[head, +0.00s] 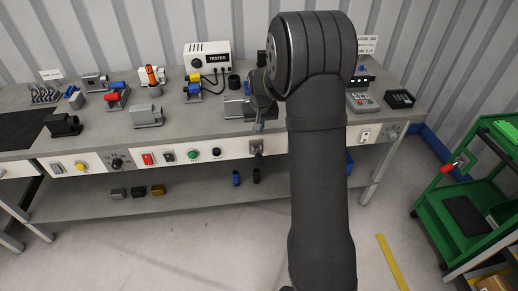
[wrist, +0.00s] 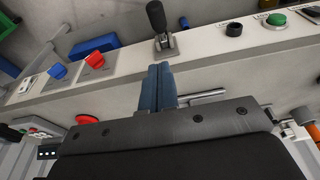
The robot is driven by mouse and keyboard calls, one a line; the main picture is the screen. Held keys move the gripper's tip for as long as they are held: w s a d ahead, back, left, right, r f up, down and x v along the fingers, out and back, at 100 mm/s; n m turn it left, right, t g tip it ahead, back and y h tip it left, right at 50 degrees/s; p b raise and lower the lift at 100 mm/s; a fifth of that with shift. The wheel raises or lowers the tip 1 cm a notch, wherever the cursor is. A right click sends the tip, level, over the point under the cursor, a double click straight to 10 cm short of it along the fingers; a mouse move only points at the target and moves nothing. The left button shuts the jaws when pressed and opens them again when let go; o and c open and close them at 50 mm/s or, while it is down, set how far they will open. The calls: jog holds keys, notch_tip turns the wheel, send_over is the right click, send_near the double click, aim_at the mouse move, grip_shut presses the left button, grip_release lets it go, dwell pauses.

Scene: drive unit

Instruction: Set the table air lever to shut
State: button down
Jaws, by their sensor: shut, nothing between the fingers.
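A black-handled lever (wrist: 157,16) on a metal base stands on the white front panel of the bench, in the upper middle of the wrist view. In the head view this lever (head: 257,152) is just below my gripper, at the arm's left side. I cannot read a label on it. My gripper (wrist: 161,68) is shut and empty, with its blue-grey fingers together. The fingertips point at the lever's base and appear close to it; I cannot tell whether they touch. In the head view my gripper (head: 259,126) is small and dark, and my arm hides the panel to its right.
A tester (head: 208,58) and several parts stand on the bench (head: 185,115). A green cart (head: 455,215) is at right.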

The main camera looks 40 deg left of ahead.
send_over(260, 166)
jog(key=w+a, duration=0.2)
jog(key=x, duration=0.4)
jog(key=s+d+x, duration=0.1)
jog(key=x, duration=0.7)
jog(key=shift+s+d+f, duration=0.2)
jog(key=shift+s+d, duration=0.05)
jog(key=shift+s, duration=0.1)
jog(key=shift+s+d+f, duration=0.1)
jog(key=shift+f, duration=0.65)
jog(key=shift+s+d+f+t+y, duration=0.2)
jog(key=shift+f+t+y, duration=0.1)
jog(key=shift+f+y, duration=0.15)
jog(key=shift+s+d+f+t+y, duration=0.2)
jog(key=shift+f+t+y, duration=0.1)
jog(key=shift+t+y, duration=0.1)
jog(key=shift+s+f+t+y, duration=0.3)
jog(key=shift+f+t+y, duration=0.2)
jog(key=shift+f+y, duration=0.15)
jog(key=shift+d+f+t+y, duration=0.35)
jog(key=shift+t+y, duration=0.15)
jog(key=shift+t, duration=0.2)
jog(key=shift+s+d+f, duration=0.1)
jog(key=shift+f, duration=0.4)
jog(key=shift+s+d+f, duration=0.1)
jog(key=shift+s+f, duration=0.05)
jog(key=shift+f, duration=1.3)
